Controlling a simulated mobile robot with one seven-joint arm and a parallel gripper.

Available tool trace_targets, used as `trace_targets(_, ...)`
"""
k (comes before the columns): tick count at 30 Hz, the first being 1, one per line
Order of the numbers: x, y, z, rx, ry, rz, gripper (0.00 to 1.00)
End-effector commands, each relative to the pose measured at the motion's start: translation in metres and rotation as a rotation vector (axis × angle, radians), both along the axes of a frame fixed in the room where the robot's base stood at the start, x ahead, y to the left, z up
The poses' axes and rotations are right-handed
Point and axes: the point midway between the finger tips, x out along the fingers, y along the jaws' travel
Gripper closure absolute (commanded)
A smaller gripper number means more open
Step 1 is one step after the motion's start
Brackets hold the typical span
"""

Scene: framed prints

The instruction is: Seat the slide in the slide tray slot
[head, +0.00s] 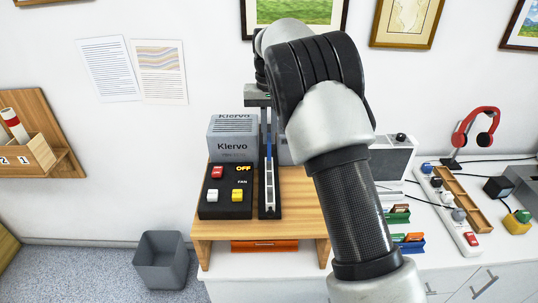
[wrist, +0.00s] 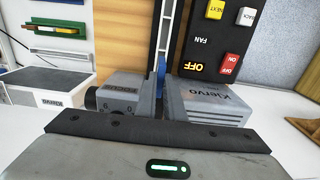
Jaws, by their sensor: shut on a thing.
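The slide tray (head: 270,200) is a long narrow black rack with pale slots, lying beside the fan control panel on the wooden stand. My gripper (head: 267,128) is over the tray's back end, mostly behind my own arm. It is shut on a thin blue slide (head: 268,145), seen edge-on. The slide (wrist: 160,66) also shows in the wrist view, in line with the tray. Its lower edge is unclear, so I cannot tell whether it is in a slot.
The grey Klervo projector (head: 232,137) stands behind the control panel (head: 226,192), close on the tray's left. The wooden stand (head: 300,215) has an orange item below. A power strip (head: 450,212), red headphones (head: 478,125) and slide racks (head: 410,243) are to the right. A grey bin (head: 162,262) is on the floor.

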Motion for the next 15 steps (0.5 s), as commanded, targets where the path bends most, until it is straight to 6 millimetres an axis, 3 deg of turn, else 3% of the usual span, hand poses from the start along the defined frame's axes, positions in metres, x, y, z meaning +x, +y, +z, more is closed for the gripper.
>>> trace_targets(15,0.0,0.0,-0.059,0.0,0.0,0.0,1.0)
